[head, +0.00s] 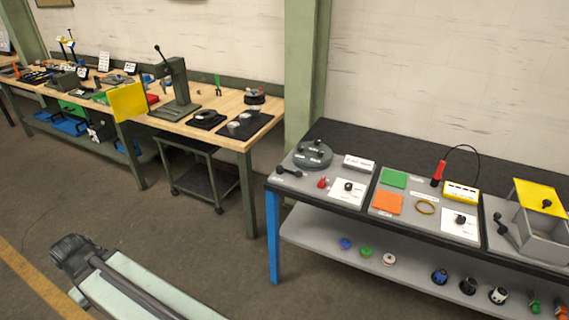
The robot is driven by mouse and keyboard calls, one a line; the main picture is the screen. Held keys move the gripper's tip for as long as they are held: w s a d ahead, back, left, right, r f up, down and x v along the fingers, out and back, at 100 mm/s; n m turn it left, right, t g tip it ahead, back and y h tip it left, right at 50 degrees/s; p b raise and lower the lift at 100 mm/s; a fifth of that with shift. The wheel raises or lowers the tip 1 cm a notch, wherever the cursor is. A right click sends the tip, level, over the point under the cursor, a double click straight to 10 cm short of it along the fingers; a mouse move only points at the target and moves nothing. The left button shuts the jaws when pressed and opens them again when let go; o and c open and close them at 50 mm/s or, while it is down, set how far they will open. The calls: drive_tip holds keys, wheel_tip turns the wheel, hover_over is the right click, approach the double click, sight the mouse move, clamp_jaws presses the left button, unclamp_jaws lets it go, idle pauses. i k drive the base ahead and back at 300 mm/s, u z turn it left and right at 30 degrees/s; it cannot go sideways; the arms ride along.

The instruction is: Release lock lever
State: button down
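I cannot tell for certain which part is the lock lever. A small dark lever with a round end (288,172) lies on the left panel of the right bench, beside a round grey device (314,154). Another dark lever (504,230) stands on the far right panel, beside an open grey box (543,236) with a yellow lid. Part of my own arm shows at the bottom left, over the floor and well apart from both benches. I cannot make out any gripper fingers in this view.
The right bench (340,205) also bears a red handle (438,173) with a black cable, and green and orange squares. Its lower shelf (325,236) holds several small parts. A wooden workbench (262,106) with a press (176,88) stands at the left.

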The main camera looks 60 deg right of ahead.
sight(280, 169)
drive_tip(key=z, duration=0.3)
drive_tip(key=i, duration=1.15)
drive_tip(key=z, duration=0.95)
drive_tip(key=i, duration=0.35)
drive_tip(key=z, duration=0.3)
drive_tip(key=k, duration=0.85)
drive_tip(key=z, duration=0.15)
drive_tip(key=i, duration=0.9)
drive_tip(key=u, duration=0.05)
